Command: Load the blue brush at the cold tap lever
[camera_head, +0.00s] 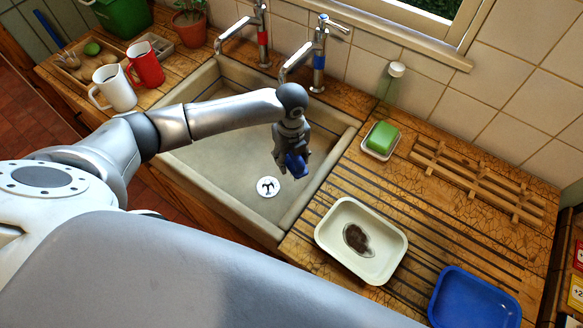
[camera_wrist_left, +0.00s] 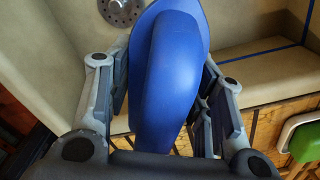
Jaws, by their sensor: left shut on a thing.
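My left gripper (camera_head: 287,158) hangs over the stone sink (camera_head: 215,175), above and right of the drain (camera_head: 268,187). It is shut on the blue brush (camera_head: 297,164). In the left wrist view the brush (camera_wrist_left: 172,75) is a smooth, rounded blue body between both fingers; its bristles do not show. The cold tap (camera_head: 319,60) has a blue band and a lever (camera_head: 333,24) on top, and stands at the back of the sink, apart from the gripper. My right gripper is not in view.
The red-banded tap (camera_head: 262,40) stands left of the cold tap. On the right counter are green soap in a dish (camera_head: 381,140), a bottle (camera_head: 391,80), a wooden rack (camera_head: 475,180), a cream tray with a brown stain (camera_head: 335,250) and a blue tray (camera_head: 472,300). Mugs (camera_head: 114,88) stand left.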

